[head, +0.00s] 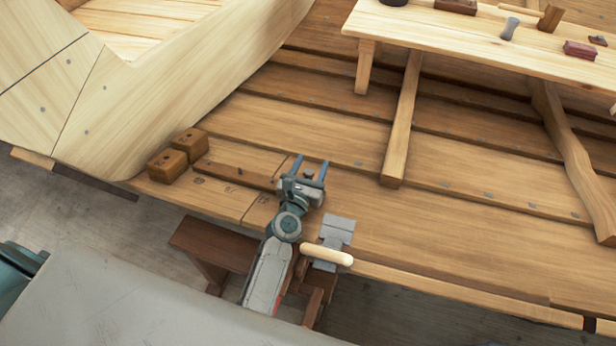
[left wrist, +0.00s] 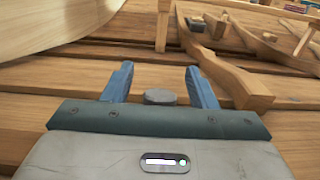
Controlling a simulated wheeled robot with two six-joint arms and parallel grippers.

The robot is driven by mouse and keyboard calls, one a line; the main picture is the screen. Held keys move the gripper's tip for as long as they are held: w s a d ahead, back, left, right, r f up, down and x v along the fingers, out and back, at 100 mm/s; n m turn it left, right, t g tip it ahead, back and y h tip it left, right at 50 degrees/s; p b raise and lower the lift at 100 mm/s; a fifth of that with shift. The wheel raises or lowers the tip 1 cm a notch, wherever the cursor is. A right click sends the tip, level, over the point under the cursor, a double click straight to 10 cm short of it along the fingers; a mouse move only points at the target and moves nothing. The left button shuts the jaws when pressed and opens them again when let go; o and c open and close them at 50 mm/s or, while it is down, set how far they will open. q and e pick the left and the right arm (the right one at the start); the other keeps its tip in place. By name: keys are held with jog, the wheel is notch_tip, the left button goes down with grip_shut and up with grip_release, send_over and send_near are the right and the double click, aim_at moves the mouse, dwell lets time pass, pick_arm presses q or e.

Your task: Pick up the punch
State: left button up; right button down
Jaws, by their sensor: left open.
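My left gripper (head: 308,172) is open, low over the planks, with its two blue fingers pointing away from me. In the left wrist view, a grey round-topped piece (left wrist: 160,97) shows between the open fingers (left wrist: 160,84), behind the palm edge. It may be the punch, but most of it is hidden and I cannot tell for sure. No finger visibly touches it. My right gripper is not in view.
Two wooden blocks (head: 168,165) sit left of the gripper. A grey-headed tool with a pale handle (head: 327,254) lies just right of my forearm. A bench (head: 430,28) at upper right holds a grey waisted tool (head: 510,28) and other small items.

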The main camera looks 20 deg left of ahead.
pick_arm(q)
jog(key=shift+w, duration=0.1)
jog(key=c, duration=1.1)
grip_shut()
jog(key=shift+r, duration=0.15)
